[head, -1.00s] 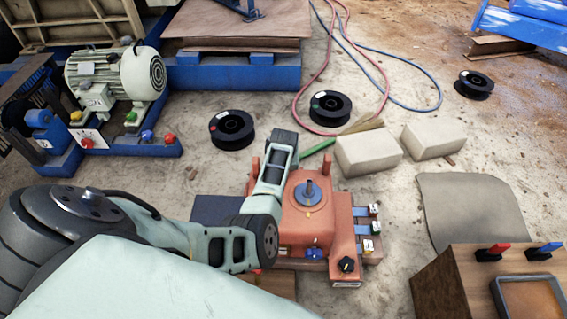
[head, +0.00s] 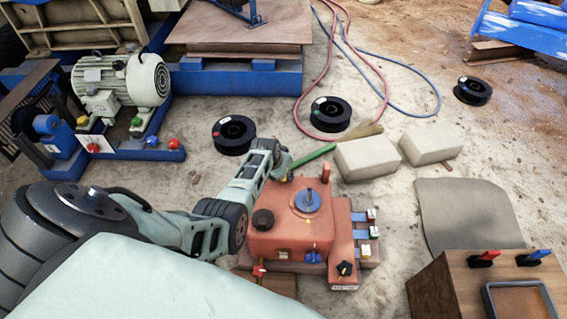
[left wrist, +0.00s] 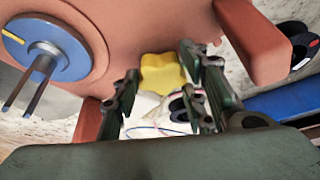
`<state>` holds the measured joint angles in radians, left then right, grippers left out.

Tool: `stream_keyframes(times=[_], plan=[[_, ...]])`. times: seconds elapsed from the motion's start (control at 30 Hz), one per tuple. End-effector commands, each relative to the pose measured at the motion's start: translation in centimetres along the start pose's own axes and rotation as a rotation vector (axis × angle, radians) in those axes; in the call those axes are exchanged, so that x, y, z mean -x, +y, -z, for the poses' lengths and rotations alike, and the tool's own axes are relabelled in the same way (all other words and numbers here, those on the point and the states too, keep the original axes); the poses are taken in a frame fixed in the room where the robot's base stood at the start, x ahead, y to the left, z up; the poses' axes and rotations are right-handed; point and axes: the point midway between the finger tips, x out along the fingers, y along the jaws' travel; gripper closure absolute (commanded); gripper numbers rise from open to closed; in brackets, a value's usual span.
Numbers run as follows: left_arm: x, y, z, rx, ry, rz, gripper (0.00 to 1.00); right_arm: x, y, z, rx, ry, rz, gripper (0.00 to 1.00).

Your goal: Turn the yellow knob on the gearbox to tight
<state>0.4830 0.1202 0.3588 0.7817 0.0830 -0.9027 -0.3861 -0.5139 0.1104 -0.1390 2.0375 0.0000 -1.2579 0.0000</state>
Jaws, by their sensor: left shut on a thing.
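The orange-red gearbox (head: 285,232) stands on the ground at the middle of the head view, with a blue disc and shaft (head: 307,200) on top. My left arm reaches past its left side to its back left corner. The yellow knob (left wrist: 162,73) shows in the left wrist view as a lobed knob on the gearbox. My left gripper (left wrist: 160,82) has its fingers on both sides of the knob and is shut on it. The gearbox and my arm hide the knob in the head view. My right gripper is in no view.
A black knob (head: 344,268) and several small switches sit on the gearbox's right side. Pale blocks (head: 367,158) and black spools (head: 330,113) lie behind it. A motor (head: 122,83) stands at the left, a wooden control box (head: 440,287) at the right.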

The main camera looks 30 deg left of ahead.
Motion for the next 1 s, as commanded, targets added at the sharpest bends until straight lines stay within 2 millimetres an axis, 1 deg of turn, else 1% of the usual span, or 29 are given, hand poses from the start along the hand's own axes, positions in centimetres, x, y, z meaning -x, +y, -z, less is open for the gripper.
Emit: stream_keyframes(times=[0.03,0.13,0.27,0.53,0.73,0.77,1.0], plan=[[-0.2,0.3,-0.6,-0.043,-0.014,-0.026,0.86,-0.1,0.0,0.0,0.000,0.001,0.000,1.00],[-0.3,0.2,-0.7,-0.130,-0.015,-0.063,0.86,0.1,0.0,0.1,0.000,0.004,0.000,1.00],[-0.5,0.1,-0.8,-0.242,-0.014,-0.111,0.86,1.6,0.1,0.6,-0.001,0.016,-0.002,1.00],[-0.6,-0.1,-0.7,-0.429,-0.011,-0.189,0.86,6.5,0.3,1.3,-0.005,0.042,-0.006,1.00],[-0.5,-0.2,-0.7,-0.520,-0.011,-0.228,0.86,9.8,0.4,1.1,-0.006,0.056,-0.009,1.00],[-0.5,-0.2,-0.7,-0.531,-0.011,-0.233,0.86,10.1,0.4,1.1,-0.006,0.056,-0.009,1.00],[-0.4,-0.2,-0.7,-0.581,-0.012,-0.254,0.86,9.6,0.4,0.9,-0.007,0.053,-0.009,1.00]])
